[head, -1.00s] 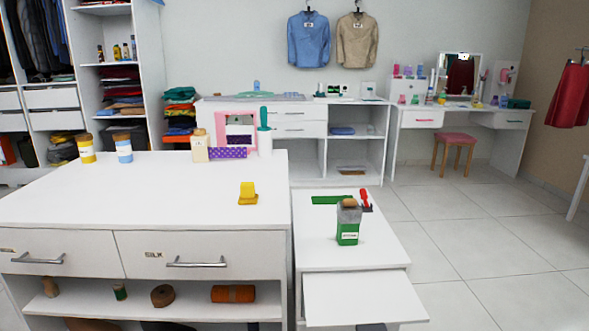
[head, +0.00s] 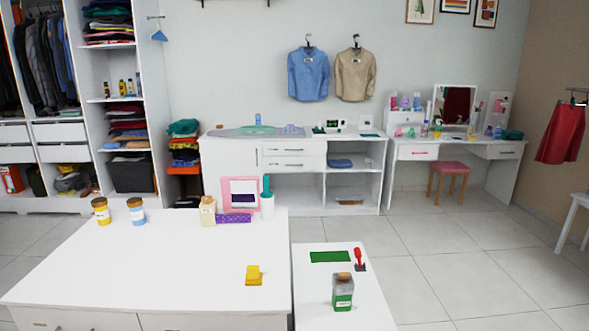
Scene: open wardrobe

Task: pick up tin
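A green and grey tin-like container (head: 343,292) with a brown top stands upright near the front of the low white table (head: 318,318) at the lower middle. On the large white table (head: 190,277), a yellow can (head: 101,211) and a blue and white can (head: 136,211) stand side by side at the back left. Which of these is the tin I cannot tell for sure. Neither of my grippers shows in the head view, and nothing is seen held.
A green flat piece (head: 330,256) and a red-handled item (head: 359,259) lie behind the green container. A yellow object (head: 253,275), a cream bottle (head: 208,211), a pink frame (head: 240,194) and a teal-topped bottle (head: 267,199) stand on the large table.

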